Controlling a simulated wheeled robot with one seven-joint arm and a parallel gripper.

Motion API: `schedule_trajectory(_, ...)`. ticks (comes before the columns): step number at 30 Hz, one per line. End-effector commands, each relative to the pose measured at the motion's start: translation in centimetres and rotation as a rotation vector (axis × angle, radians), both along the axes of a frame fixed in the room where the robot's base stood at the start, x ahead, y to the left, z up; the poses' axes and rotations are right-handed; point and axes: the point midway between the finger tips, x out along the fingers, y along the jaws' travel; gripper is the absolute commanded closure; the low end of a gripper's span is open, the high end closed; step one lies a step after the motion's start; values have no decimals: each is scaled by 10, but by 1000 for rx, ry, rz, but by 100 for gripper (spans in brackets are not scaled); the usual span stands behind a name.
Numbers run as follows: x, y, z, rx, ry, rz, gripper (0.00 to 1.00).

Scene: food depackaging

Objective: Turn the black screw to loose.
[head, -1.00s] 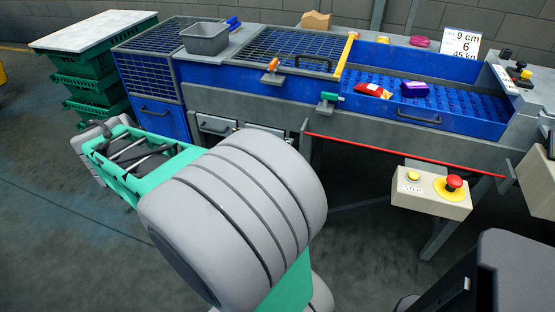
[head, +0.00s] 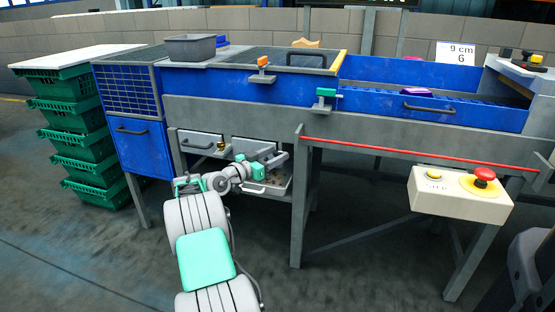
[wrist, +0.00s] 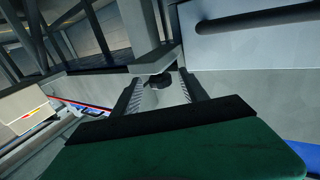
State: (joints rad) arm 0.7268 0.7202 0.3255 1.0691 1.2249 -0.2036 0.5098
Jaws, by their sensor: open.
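In the wrist view the black screw (wrist: 160,80) is a small dark round knob on a pale metal part, seen between the ends of my gripper's two fingers. My gripper (wrist: 161,90) is open, with one finger to each side of the screw. I cannot tell whether either finger touches it. In the head view my gripper (head: 273,160) is small, in front of the lower right of the machine's drawers. The black screw cannot be made out there.
A drawer with a dark handle (wrist: 255,20) is close at the upper right. A red rail (head: 400,154) and an emergency stop box (head: 455,200) are to the right. Green crates (head: 85,150) stand left.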

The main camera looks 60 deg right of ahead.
Motion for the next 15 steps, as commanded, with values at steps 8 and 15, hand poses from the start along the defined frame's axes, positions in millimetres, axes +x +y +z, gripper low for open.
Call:
schedule_trajectory(8,-4,-14,0,1,0,2,49)
schedule_trajectory(15,-4,-14,0,1,1,2,59)
